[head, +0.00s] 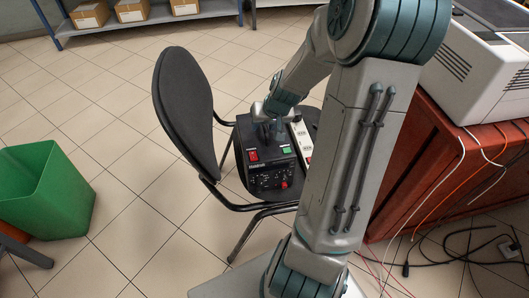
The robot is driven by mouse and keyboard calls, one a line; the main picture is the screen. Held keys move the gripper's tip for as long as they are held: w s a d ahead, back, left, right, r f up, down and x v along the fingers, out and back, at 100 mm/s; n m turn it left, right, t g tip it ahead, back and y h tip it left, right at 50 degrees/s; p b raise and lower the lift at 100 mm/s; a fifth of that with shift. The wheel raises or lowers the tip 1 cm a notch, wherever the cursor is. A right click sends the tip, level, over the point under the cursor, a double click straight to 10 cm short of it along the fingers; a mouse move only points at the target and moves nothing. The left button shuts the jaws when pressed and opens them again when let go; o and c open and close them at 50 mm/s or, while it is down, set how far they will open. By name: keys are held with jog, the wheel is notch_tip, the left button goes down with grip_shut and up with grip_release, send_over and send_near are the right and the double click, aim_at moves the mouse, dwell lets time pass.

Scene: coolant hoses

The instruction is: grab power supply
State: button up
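The power supply (272,177) is a black box with red and green parts and small controls on its front panel. It sits on the seat of a black chair (187,112). My gripper (267,133) is over the top of the power supply, pointing down at it and overlapping its upper part in the head view. The fingertips are small and partly hidden. I cannot tell whether they are open, shut or touching the power supply. My forearm hides the right side of the seat.
A white power strip (301,138) lies right of the power supply on the seat. A red-brown cabinet (424,175) bears a white machine (478,75) at right. Loose cables (440,262) lie on the floor. A green bin (45,190) stands left; tiled floor between is clear.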

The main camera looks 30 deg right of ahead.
jog(key=shift+w+f, duration=0.15)
jog(key=shift+f, duration=0.1)
grip_shut()
dwell(1.2)
jog(key=shift+w+r, duration=0.1)
jog(key=shift+r, duration=0.1)
